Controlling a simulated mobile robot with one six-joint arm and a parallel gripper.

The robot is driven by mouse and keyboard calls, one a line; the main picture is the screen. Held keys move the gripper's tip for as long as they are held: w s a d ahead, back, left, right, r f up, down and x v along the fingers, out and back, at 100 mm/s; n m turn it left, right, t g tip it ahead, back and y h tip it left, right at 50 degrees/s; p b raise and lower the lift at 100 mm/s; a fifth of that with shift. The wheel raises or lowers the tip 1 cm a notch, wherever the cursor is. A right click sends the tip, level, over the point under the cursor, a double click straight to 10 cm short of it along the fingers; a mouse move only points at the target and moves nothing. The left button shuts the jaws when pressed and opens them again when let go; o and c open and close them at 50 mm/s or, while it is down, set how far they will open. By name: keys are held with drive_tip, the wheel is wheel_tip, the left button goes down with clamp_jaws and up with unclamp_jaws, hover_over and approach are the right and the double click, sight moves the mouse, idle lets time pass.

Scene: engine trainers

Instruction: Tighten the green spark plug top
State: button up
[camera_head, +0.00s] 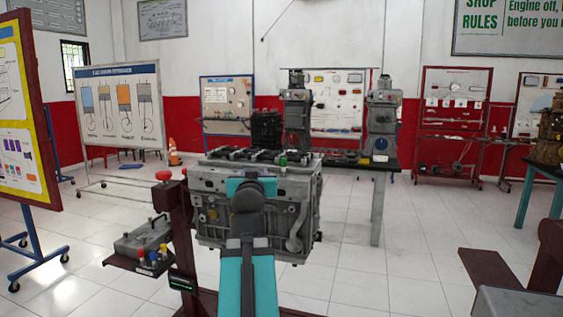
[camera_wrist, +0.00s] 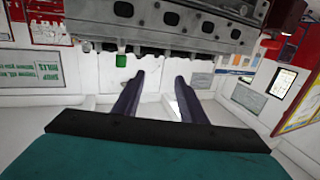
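The green spark plug top (camera_head: 283,160) stands on the upper face of the grey engine block (camera_head: 222,181), right of its middle. The fingers are clear of the green top in the picture; the depth gap is hard to judge. In the head view my teal arm stands before the block and hides the fingers.
A dark red stand (camera_head: 181,235) with a red knob is left of the block. A tray (camera_head: 128,262) there holds a grey case and small red, yellow and blue-topped pieces. A table with engine parts (camera_head: 383,120) stands behind.

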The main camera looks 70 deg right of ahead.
drive_tip(key=m+g+h, duration=0.1)
drive_tip(key=g, duration=0.1)
approach(283, 159)
drive_tip(key=s+v, duration=0.1)
drive_tip(key=v, duration=0.2)
drive_tip(key=shift+w+d+f, duration=0.2)
drive_tip(key=shift+w+d, duration=0.1)
drive_tip(key=shift+w, duration=0.05)
drive_tip(key=shift+d, duration=0.1)
drive_tip(key=p+x, duration=0.3)
drive_tip(key=p, duration=0.2)
drive_tip(key=shift+r, duration=0.2)
drive_tip(key=p+x, duration=0.2)
drive_tip(key=p, duration=0.6)
drive_tip(key=shift+w+d, duration=0.1)
drive_tip(key=shift+w, duration=0.05)
drive_tip(key=p+x, duration=0.2)
drive_tip(key=p, duration=0.3)
drive_tip(key=shift+r+p, duration=0.1)
drive_tip(key=shift+p, duration=0.25)
drive_tip(key=p, duration=0.3)
drive_tip(key=shift+w+d+p, duration=0.1)
drive_tip(key=shift+d+p, duration=0.3)
